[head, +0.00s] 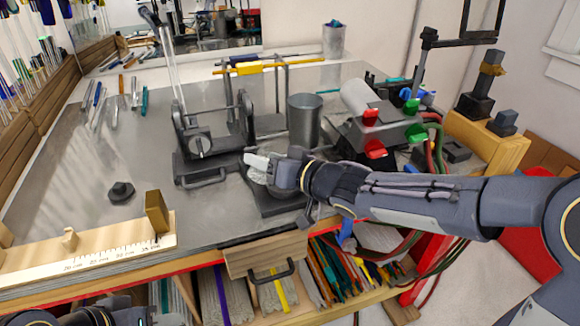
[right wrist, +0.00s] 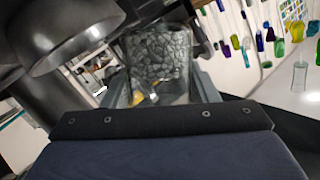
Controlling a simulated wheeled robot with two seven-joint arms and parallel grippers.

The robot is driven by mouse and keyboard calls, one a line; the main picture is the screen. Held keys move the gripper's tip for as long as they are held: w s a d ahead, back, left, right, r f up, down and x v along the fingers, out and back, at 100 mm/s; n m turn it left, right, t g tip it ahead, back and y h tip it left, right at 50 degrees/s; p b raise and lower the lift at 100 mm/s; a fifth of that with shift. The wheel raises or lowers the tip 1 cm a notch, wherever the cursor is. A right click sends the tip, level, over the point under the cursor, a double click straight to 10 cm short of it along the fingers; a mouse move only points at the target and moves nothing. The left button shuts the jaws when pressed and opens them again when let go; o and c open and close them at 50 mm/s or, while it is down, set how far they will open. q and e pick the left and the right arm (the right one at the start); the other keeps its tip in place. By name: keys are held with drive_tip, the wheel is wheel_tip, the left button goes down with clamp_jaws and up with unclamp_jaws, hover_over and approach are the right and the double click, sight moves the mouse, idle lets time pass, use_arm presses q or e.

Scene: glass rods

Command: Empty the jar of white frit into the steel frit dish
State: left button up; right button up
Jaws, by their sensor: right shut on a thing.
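My right gripper (head: 280,174) is shut on the jar (head: 258,161), whose pale, whitish end sticks out to the left of the fingers in the head view. The jar looks tipped well over toward its side. In the right wrist view the jar (right wrist: 158,58) shows between the fingers as clear glass with a grey, crackled look. The steel frit dish (head: 257,177) appears close beneath it, on a dark low stand (head: 275,203), mostly hidden by the gripper. I cannot tell whether frit is falling. Only dark parts of my left arm show at the bottom left.
A tall steel cup (head: 304,118) stands just behind my right gripper. A box with red and green clamps (head: 380,130) is to the right. A wooden ruler (head: 95,247) lies at the front left; the grey worktop between is mostly clear.

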drive_tip(key=shift+w+f, duration=0.1)
drive_tip(key=shift+w, duration=0.05)
drive_tip(key=shift+d+m+y+b, duration=0.15)
drive_tip(key=shift+m+y+b, duration=0.15)
drive_tip(key=shift+m+b, duration=0.1)
drive_tip(key=m+b, duration=0.1)
drive_tip(key=m+t+y+b, duration=0.1)
drive_tip(key=shift+r+m, duration=0.3)
drive_tip(key=shift+r, duration=0.1)
drive_tip(key=shift+w+d+r+m+t+y+b, duration=0.1)
drive_tip(key=shift+d+r+m+t+y+b, duration=0.15)
drive_tip(key=shift+m+t+y+b, duration=0.5)
drive_tip(key=shift+r+m, duration=0.4)
drive_tip(key=shift+m, duration=0.35)
